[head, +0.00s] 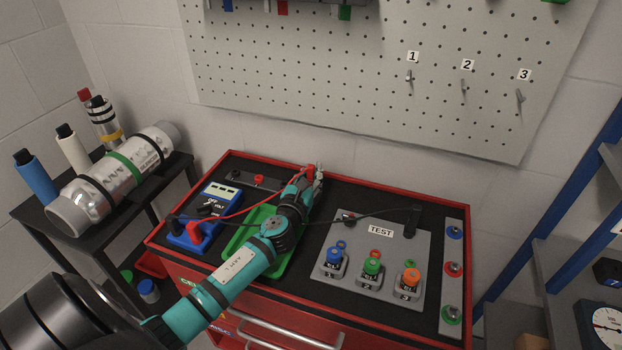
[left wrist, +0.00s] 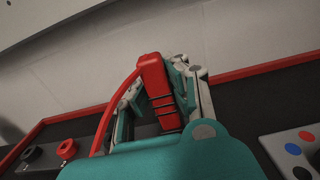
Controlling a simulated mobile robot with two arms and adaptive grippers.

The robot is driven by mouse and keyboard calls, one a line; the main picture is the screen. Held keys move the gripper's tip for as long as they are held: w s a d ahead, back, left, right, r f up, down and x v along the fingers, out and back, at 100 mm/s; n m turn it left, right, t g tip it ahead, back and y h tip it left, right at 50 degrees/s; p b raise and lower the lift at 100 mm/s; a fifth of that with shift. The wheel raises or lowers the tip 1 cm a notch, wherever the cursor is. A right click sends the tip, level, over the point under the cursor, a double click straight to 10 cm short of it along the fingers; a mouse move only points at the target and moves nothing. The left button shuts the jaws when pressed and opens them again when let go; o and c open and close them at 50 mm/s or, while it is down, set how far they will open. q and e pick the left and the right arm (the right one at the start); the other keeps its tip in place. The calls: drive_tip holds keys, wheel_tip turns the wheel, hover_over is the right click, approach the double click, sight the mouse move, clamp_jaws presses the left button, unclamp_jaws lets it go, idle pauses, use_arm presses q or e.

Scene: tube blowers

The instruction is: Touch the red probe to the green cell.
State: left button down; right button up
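My left gripper (head: 314,174) is over the back edge of the red cart, with the red probe (head: 310,170) between its fingers. In the left wrist view the fingers (left wrist: 165,95) close on both sides of the red probe (left wrist: 152,78), and its red lead bends down to the left. The probe's tip is hidden. The green cell (head: 372,268) stands upright in the middle of the grey TEST panel (head: 380,231), between the blue cell (head: 333,257) and the orange cell (head: 410,278). The gripper is behind and left of the panel, apart from the cells. My right gripper is not in view.
A blue multimeter (head: 211,208) sits at the cart's left. A black lead crosses to a black upright piece (head: 413,220) on the panel. A green tray (head: 245,238) lies under my left arm. A pegboard (head: 380,70) is behind; a strip of coloured rings (head: 453,268) is right.

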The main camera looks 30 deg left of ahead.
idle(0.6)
use_arm(q)
wheel_tip(320, 180, up, 4)
drive_tip(key=shift+f+p, duration=0.15)
drive_tip(key=shift+p, duration=0.55)
drive_tip(key=s+d+r+b, duration=0.1)
drive_tip(key=s+d, duration=0.7)
drive_tip(key=s, duration=0.5)
drive_tip(key=shift+s+d+r, duration=0.15)
drive_tip(key=shift+s+d, duration=0.15)
drive_tip(key=shift+r, duration=0.15)
wheel_tip(320, 180, up, 5)
drive_tip(key=p, duration=0.5)
drive_tip(key=shift+r+p, duration=0.1)
drive_tip(key=shift+p, duration=0.25)
